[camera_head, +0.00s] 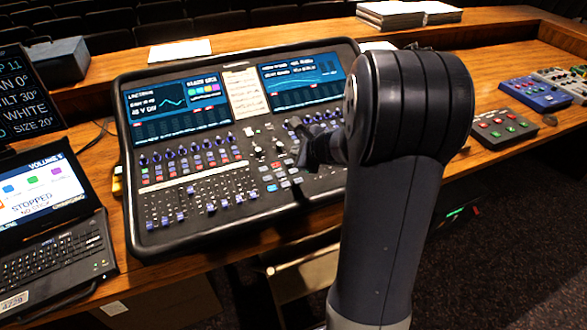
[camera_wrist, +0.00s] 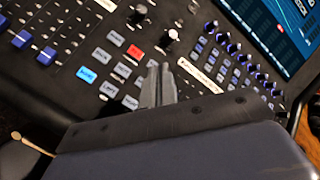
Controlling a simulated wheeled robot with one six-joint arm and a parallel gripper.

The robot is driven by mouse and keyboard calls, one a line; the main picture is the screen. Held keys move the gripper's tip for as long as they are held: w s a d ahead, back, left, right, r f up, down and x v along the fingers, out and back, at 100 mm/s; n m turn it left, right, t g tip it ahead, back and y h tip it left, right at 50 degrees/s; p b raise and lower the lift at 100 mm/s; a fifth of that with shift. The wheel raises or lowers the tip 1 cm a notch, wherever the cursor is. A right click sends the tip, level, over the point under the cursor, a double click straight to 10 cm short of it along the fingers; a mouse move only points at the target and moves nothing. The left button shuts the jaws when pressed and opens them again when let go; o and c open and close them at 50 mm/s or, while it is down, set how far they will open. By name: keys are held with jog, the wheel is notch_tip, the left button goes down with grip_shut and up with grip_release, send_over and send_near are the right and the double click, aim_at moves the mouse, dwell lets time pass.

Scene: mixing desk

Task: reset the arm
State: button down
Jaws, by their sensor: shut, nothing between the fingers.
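My arm rises at the right of the head view and bends toward the mixing desk (camera_head: 205,190). My gripper (camera_head: 303,160) shows only partly there, in front of the desk's right half. In the wrist view my gripper (camera_wrist: 160,68) has its two fingers together with nothing between them. The fingertips lie over the desk's panel (camera_wrist: 90,45), beside a red button (camera_wrist: 135,52) and several grey and blue buttons. I cannot tell whether the tips touch the panel.
A laptop (camera_head: 50,245) and a dark screen (camera_head: 25,95) stand at the left. Small button boxes (camera_head: 502,128) (camera_head: 535,93) sit at the right on the wooden desk (camera_head: 480,75). Papers (camera_head: 390,14) lie at the back. Dark floor is open at the lower right.

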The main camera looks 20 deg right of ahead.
jog(key=shift+f, duration=0.1)
dwell(0.3)
jog(key=shift+f+b, duration=0.7)
jog(key=shift+r+p, duration=0.45)
jog(key=shift+p, duration=0.75)
jog(key=r+p, duration=0.3)
jog(key=r, duration=0.1)
jog(key=shift+s+r+p, duration=0.2)
jog(key=shift+r+p, duration=0.1)
jog(key=shift+p, duration=0.05)
jog(key=shift+f, duration=0.2)
